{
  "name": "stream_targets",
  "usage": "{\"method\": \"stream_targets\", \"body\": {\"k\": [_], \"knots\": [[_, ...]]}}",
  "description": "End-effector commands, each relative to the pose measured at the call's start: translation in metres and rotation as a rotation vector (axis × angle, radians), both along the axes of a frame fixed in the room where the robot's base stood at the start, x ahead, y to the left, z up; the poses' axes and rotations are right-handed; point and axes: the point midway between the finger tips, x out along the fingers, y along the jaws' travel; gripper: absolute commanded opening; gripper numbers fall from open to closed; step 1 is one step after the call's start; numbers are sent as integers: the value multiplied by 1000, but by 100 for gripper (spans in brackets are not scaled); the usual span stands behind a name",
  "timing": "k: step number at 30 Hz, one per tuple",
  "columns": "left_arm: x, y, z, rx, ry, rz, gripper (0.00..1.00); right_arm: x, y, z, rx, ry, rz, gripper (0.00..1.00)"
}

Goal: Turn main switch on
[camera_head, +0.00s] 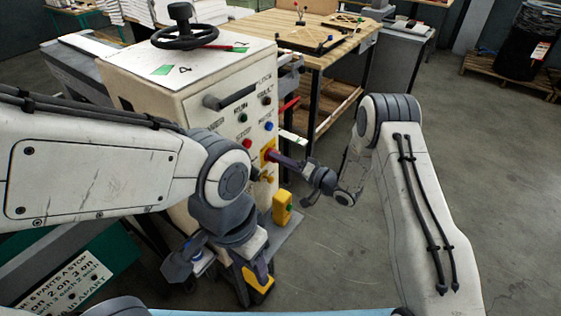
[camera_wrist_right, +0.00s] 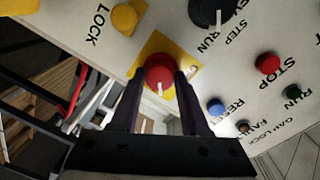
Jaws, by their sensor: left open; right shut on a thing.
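The main switch is a red rotary knob (camera_wrist_right: 159,70) on a yellow square plate (camera_wrist_right: 153,47) on the front panel of a cream machine cabinet. My right gripper (camera_wrist_right: 160,80) is shut on the knob, with one dark finger on each side. A white mark on the knob points down in the right wrist view. In the head view my right gripper (camera_head: 275,158) reaches the panel from the right and hides most of the knob; the yellow plate (camera_head: 267,147) shows around it. My left gripper (camera_head: 222,270) is open and empty, low in front of the cabinet.
Other controls sit close by: a yellow lock knob (camera_wrist_right: 124,18), a black selector (camera_wrist_right: 208,10), a red stop button (camera_wrist_right: 267,64) and a blue button (camera_wrist_right: 215,107). A black handle (camera_head: 232,97) juts from the panel.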

Motion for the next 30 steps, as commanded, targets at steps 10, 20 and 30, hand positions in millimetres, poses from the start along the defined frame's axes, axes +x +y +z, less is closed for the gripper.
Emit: {"method": "stream_targets", "body": {"k": [10,20,30], "knots": [[0,0,-2,0,0,0,50,1,-2,0,146,203,-5,0],[0,0,-2,0,0,0,50,1,-2,0,212,294,-5,0],[0,0,-2,0,0,0,50,1,-2,-1,222,309,-5,0]]}}
